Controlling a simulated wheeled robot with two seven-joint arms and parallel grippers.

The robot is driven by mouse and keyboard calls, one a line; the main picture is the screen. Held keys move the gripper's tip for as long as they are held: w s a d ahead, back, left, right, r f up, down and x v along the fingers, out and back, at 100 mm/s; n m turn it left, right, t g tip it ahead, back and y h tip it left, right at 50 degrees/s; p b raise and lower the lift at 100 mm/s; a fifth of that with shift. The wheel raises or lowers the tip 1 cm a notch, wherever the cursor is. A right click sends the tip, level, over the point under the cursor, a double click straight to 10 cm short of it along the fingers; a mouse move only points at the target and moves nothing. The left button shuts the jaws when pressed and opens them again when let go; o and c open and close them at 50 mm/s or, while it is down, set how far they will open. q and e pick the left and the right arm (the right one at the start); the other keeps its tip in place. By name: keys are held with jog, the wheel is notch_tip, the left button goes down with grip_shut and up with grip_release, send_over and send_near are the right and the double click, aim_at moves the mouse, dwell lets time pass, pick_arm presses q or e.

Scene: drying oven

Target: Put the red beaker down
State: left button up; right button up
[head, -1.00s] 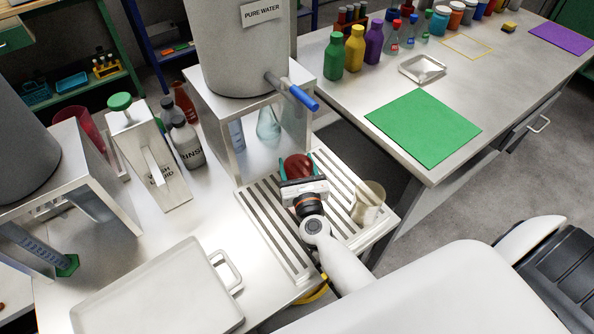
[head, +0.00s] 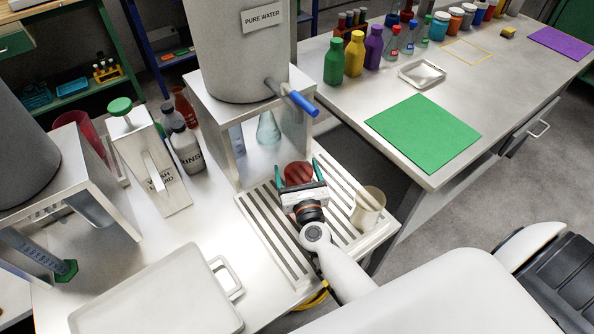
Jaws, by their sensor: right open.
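The red beaker (head: 298,172) stands on the slatted drain rack (head: 262,213), in front of the water tank's stand. My right gripper (head: 297,176) is open, with its green fingers spread at either side of the beaker. The gripper's body hides the near lower part of the beaker. I cannot tell whether the fingers touch it. My left gripper is out of view.
A cream beaker (head: 368,207) stands on the rack to the right of my gripper. The pure water tank (head: 238,60) with its blue-handled tap (head: 303,103) rises behind. A white tray (head: 158,295) lies at front left. A green mat (head: 422,132) covers bare bench at right.

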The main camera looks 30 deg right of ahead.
jog(key=b+v, duration=0.2)
jog(key=v, duration=0.9)
jog(key=shift+f, duration=0.2)
jog(key=shift+s+a+r, duration=0.1)
jog(key=shift+s+a, duration=0.05)
jog(key=shift+s, duration=0.3)
